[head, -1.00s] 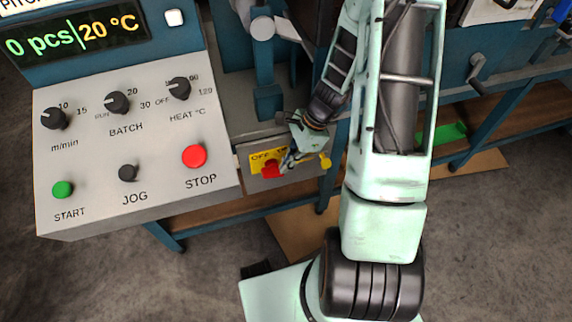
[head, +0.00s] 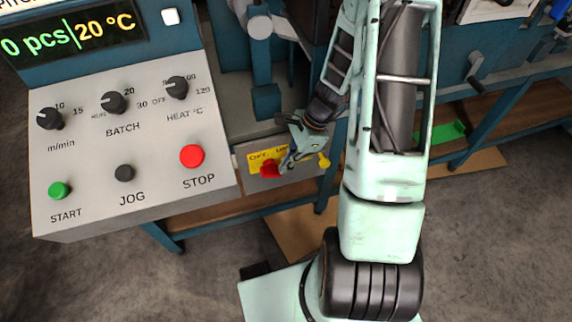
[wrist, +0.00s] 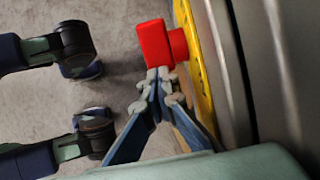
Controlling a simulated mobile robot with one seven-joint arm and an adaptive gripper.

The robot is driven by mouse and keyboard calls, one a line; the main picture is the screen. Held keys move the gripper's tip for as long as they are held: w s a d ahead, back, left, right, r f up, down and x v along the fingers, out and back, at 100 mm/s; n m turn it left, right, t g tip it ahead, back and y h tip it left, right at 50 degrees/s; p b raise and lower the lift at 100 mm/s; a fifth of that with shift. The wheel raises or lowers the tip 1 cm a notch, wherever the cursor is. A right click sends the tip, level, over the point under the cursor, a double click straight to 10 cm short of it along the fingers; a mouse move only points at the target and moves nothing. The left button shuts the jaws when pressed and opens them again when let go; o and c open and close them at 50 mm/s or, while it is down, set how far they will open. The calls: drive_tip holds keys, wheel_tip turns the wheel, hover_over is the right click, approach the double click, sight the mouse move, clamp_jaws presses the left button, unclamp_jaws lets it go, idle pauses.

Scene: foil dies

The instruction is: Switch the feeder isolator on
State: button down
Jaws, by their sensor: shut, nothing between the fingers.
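The feeder isolator is a red knob (head: 269,169) on a yellow plate (head: 256,158) on a grey box (head: 241,164), below the machine and right of the control panel. "OFF" and part of "ON" can be read on the plate. In the wrist view the red knob (wrist: 153,44) stands out from the yellow plate (wrist: 190,40). My gripper (wrist: 160,76) is shut with nothing between its fingers. Its tips are right at the knob's edge; I cannot tell whether they touch. In the head view my gripper (head: 285,165) is at the knob's right side and hides part of the plate.
The control panel (head: 90,150) stands at the left with dials, a green START button (head: 58,190) and a red STOP button (head: 191,156). A yellow part (head: 323,160) sits just right of my gripper. A crank handle (head: 475,75) is at the right.

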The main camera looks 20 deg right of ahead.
drive_tip(key=shift+d+f, duration=0.15)
drive_tip(key=shift+f, duration=0.25)
idle(0.8)
drive_tip(key=shift+r, duration=0.1)
idle(0.4)
drive_tip(key=d+r+p, duration=0.4)
drive_tip(key=d+r, duration=0.5)
drive_tip(key=r, duration=0.1)
drive_tip(key=shift+r, duration=0.35)
